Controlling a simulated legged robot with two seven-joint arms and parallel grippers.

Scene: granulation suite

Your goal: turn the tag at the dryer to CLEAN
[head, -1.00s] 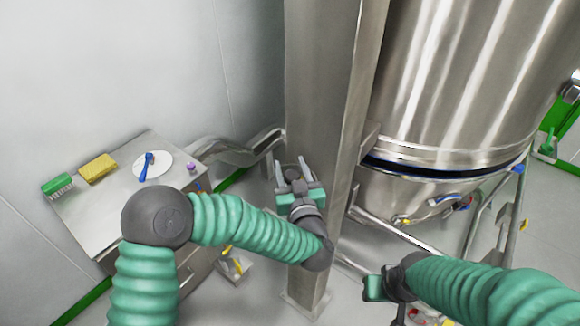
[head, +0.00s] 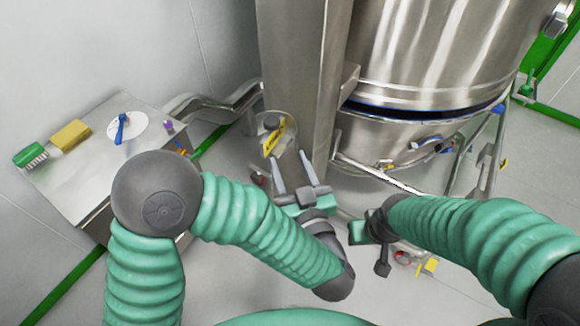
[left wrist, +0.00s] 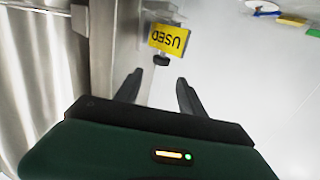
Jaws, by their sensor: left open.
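The tag (head: 273,137) is a small yellow plate beside the steel column, next to a dark round knob. In the left wrist view the yellow tag (left wrist: 168,39) reads USED, upside down in the picture, with the dark knob just below it. My left gripper (head: 293,163) is open and empty, a little below and right of the tag in the head view. In the left wrist view its fingers (left wrist: 159,78) point toward the tag and stand apart from it. My right gripper (head: 372,240) is low at the centre right; its jaws are not clear.
The large steel dryer vessel (head: 430,60) fills the upper right. The steel column (head: 300,60) stands close by the tag. A steel cabinet (head: 75,185) at left bears a green brush (head: 30,155), a yellow sponge (head: 70,135) and a white disc (head: 138,133). Pipes run below the vessel.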

